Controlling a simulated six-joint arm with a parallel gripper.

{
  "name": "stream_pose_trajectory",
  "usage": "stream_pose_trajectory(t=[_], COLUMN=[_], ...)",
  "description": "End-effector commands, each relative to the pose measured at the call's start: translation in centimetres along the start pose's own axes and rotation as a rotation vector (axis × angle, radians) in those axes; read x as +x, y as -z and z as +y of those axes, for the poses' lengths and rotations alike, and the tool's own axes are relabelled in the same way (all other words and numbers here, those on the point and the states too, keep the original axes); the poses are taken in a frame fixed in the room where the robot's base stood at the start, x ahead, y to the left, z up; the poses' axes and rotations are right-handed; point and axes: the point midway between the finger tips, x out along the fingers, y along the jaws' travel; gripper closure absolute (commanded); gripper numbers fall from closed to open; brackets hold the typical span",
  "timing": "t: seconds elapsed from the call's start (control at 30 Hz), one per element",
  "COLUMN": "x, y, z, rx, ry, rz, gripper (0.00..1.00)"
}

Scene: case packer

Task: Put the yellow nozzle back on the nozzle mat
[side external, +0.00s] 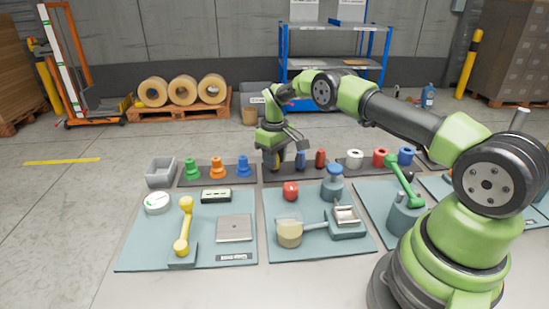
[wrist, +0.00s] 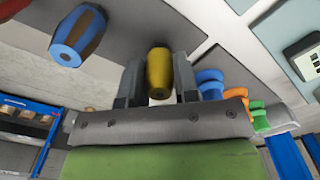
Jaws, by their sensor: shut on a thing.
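The yellow nozzle (wrist: 158,72) is held upright between the two fingers of my gripper (wrist: 158,62) in the wrist view. In the side view my gripper (side external: 276,155) is low at the left end of the dark nozzle mat (side external: 300,177), left of the blue nozzle (side external: 300,159) and the red nozzle (side external: 320,158). The mat's grey surface (wrist: 125,28) also shows in the wrist view, with the blue nozzle (wrist: 78,36) on it. My fingers mostly hide the yellow nozzle in the side view. I cannot tell whether its base touches the mat.
Left of the nozzle mat, another dark mat holds green (side external: 192,169), orange (side external: 217,168) and blue (side external: 243,167) cones. White, red and blue rolls (side external: 381,158) stand to the right. Teal work mats (side external: 140,250) with tools lie in front.

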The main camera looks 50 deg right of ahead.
Motion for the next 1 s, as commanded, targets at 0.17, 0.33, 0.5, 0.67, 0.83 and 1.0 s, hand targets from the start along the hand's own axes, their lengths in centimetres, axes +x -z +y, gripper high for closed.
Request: stream_pose_trajectory(t=[0.17,0.33,0.5,0.67,0.83,1.0], x=[0.2,0.3,0.3,-0.2,-2.9,-6.8], y=[0.0,0.0,0.0,0.0,0.1,0.1], z=[0.0,0.0,0.0,0.0,0.0,0.0], rx=[0.000,0.000,0.000,0.000,0.000,0.001], ry=[0.000,0.000,0.000,0.000,-0.001,-0.001], rz=[-0.001,-0.001,-0.001,0.000,0.003,0.003], gripper=[1.00,0.46,0.46,0.46,0.46,0.46])
